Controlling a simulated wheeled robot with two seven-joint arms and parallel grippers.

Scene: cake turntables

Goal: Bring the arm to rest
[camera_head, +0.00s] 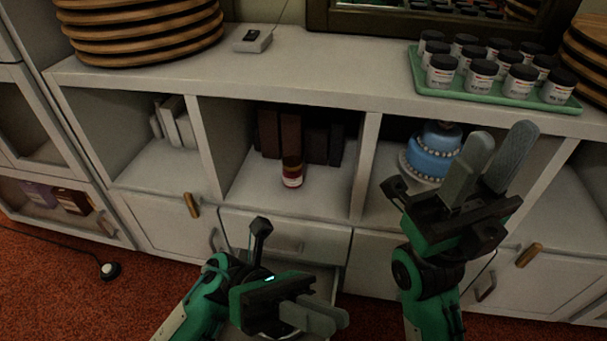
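My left gripper (340,319) is low in the head view, in front of the cabinet's lower middle part, with its fingers pointing right. Its two fingers overlap in this view, so the gap between them is unclear; I see nothing held. My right gripper (503,139) is raised at the right, fingers pointing up. Its fingers stand a little apart with nothing between them. It overlaps the right shelf opening and the cabinet top's front edge in the view. Contact with the cabinet cannot be judged.
A blue tiered cake (433,152) stands in the right cubby, partly behind my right gripper. A small jar (292,172) stands in the middle cubby. A green tray (425,80) of jars is on the cabinet top. A drawer (285,237) appears below the middle cubby.

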